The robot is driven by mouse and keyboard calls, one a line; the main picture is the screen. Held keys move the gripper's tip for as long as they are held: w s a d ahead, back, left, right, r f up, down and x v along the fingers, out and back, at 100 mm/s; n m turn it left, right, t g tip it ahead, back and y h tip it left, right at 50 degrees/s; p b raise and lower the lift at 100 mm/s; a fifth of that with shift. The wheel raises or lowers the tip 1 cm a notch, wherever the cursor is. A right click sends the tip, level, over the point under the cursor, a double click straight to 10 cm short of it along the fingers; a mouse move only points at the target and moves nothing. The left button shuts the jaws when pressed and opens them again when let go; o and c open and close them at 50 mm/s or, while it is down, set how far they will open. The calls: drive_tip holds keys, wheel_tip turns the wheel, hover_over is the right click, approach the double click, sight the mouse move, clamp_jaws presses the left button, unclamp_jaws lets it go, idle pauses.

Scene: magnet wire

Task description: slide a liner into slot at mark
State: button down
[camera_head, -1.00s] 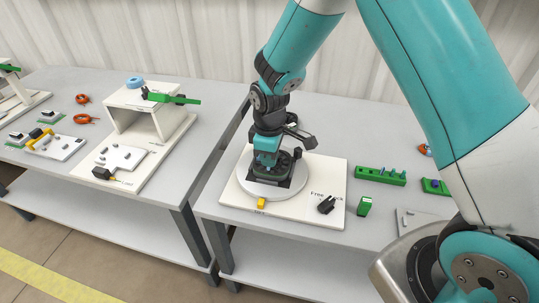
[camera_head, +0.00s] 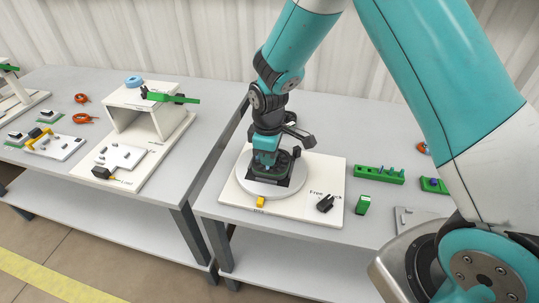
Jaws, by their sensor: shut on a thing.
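My gripper (camera_head: 273,166) points down over a round grey-white turntable (camera_head: 258,191) on a white board (camera_head: 318,223). A dark, square, stator-like part sits on the turntable right under the gripper. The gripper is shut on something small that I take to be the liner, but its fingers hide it. The slots and any mark on the part are too small and too covered to make out. A yellow block (camera_head: 261,202) sits at the turntable's front edge.
A black part (camera_head: 325,204) lies on the board near printed lettering. To the right are a green block (camera_head: 362,205), a long green rack (camera_head: 380,175) and another green holder (camera_head: 434,186). A second table with a white stand (camera_head: 140,97) is at left, across a gap.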

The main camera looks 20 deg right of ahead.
drive_tip(key=shift+f+b, duration=0.65)
drive_tip(key=shift+f, duration=0.4)
idle(0.6)
drive_tip(key=c, duration=1.1)
unclamp_jaws()
drive_tip(key=shift+c, duration=0.2)
drive_tip(key=shift+r, duration=0.1)
wheel_tip(320, 180, up, 5)
drive_tip(key=p, duration=0.4)
wheel_tip(320, 180, up, 17)
drive_tip(key=shift+r, duration=0.15)
